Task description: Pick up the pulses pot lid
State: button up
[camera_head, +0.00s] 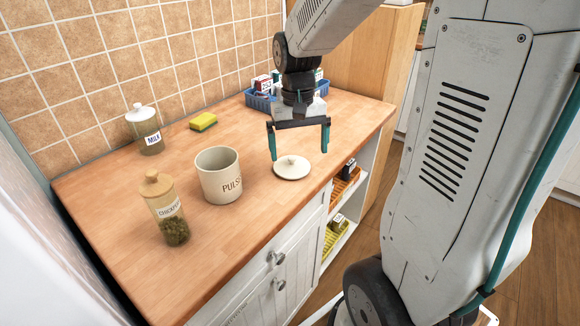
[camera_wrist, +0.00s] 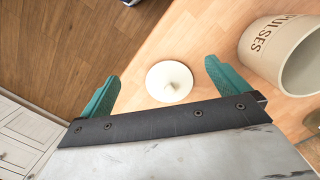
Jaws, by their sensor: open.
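The pulses pot lid (camera_head: 291,169) is a round cream disc with a small knob, lying flat on the wooden counter near its front edge. The open pulses pot (camera_head: 219,176) stands to its left, upright and without a lid on it. My gripper (camera_head: 299,156) is open above the lid, with its two teal fingers apart and nothing between them. In the wrist view the lid (camera_wrist: 169,81) shows beyond and between the fingertips (camera_wrist: 162,76), and the pot (camera_wrist: 284,50) is at the right.
A milk jar (camera_head: 145,130) and a yellow sponge (camera_head: 204,121) are near the tiled wall. A blue basket (camera_head: 262,103) with packets sits behind my gripper. The counter (camera_head: 115,205) has bare room at the left.

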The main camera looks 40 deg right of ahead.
jog(key=m+t, duration=0.1)
send_over(292, 157)
jog(key=shift+w+d+f, duration=0.15)
jog(key=shift+d+f, duration=0.05)
jog(key=shift+f, duration=0.2)
jog(key=f, duration=0.7)
jog(key=shift+a+f, duration=0.25)
jog(key=shift+f, duration=0.1)
jog(key=c, duration=0.7)
